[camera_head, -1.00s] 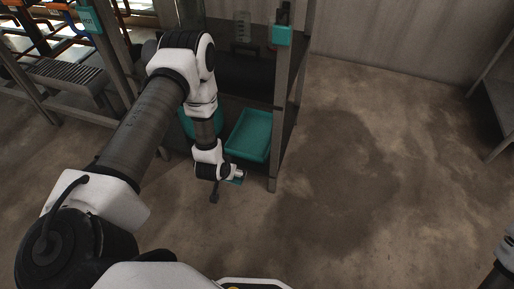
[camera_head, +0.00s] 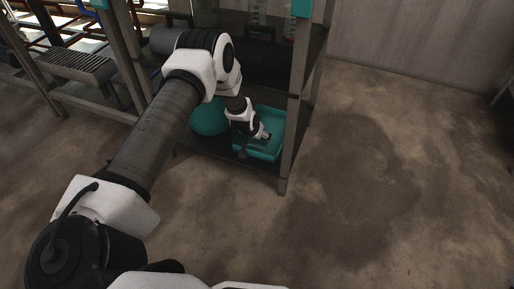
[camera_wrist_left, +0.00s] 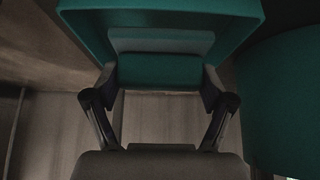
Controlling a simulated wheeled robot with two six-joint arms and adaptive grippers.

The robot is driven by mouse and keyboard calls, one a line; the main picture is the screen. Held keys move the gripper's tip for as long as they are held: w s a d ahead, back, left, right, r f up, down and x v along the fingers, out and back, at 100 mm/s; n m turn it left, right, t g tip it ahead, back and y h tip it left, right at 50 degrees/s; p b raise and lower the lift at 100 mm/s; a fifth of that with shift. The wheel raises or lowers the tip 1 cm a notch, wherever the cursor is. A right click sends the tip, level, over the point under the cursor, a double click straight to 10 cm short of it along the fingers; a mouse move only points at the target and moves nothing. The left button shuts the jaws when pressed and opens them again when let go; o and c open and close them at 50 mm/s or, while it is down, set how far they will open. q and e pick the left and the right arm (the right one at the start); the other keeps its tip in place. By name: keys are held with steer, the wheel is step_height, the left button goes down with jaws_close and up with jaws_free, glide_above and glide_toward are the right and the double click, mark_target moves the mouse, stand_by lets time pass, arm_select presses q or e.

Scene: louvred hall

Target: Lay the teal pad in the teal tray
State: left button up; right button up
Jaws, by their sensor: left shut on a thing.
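The teal tray (camera_head: 275,119) sits on the low shelf of a metal rack in the head view. It also fills the top of the left wrist view (camera_wrist_left: 238,16). My left gripper (camera_head: 265,136) is over the tray, pointing down into it. In the left wrist view my left gripper (camera_wrist_left: 160,82) is shut on the teal pad (camera_wrist_left: 160,70), which spans between the fingertips. The pad overlaps the tray there; I cannot tell whether it touches the tray floor. In the head view the pad is mostly hidden by the gripper. My right gripper is out of view.
A round teal object (camera_head: 208,118) stands left of the tray, close to my left arm; it is large at the right of the wrist view (camera_wrist_left: 285,95). A rack post (camera_head: 292,130) rises just right of the tray. The floor to the right is clear.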

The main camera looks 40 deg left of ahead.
mark_target(256, 142)
arm_select(q)
step_height(256, 142, down, 5)
steer(key=b, duration=0.3)
steer(key=shift+r, duration=0.2)
steer(key=shift+c, duration=0.5)
steer(key=shift+f, duration=0.2)
steer(key=o, duration=1.3)
